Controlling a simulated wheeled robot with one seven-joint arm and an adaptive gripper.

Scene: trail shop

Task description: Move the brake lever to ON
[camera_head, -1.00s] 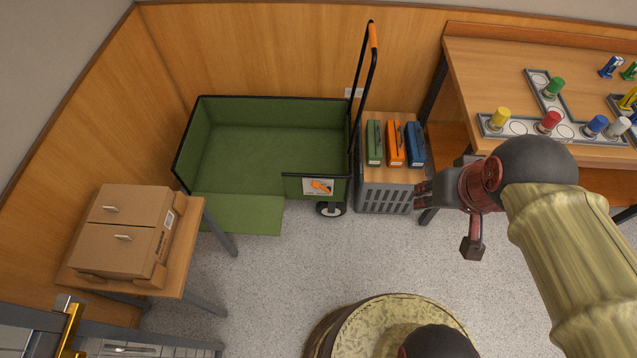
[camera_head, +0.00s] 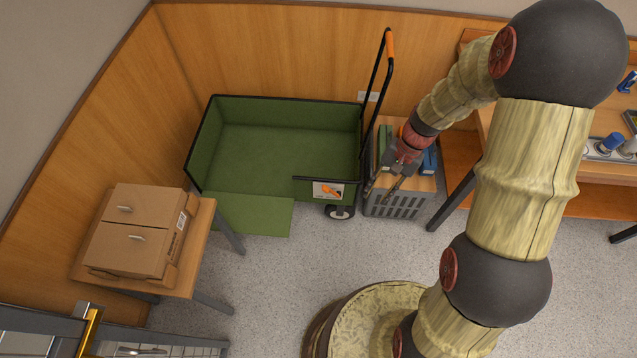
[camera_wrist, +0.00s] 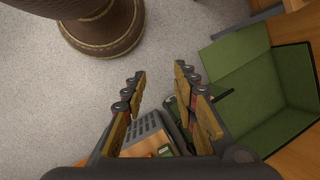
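The green cart (camera_head: 270,149) stands against the wood-panelled wall with its front flap down on the floor. A small orange lever (camera_head: 330,190) sits on a white plate on the cart's front right panel, above a wheel. Its ON and OFF marks are too small to read. My gripper (camera_head: 380,191) is to the right of the lever, apart from it, in front of the grey crate. In the wrist view my gripper (camera_wrist: 160,74) has its fingers apart and nothing between the tips. The cart (camera_wrist: 245,58) shows there at right; I cannot make out the lever.
The cart's black handle (camera_head: 376,90) rises close beside my gripper. The grey crate (camera_head: 396,206) holds coloured boxes beneath my gripper. A workbench (camera_head: 463,160) is at right, partly behind my arm. A small table with a cardboard box (camera_head: 135,225) stands at left. The floor between is clear.

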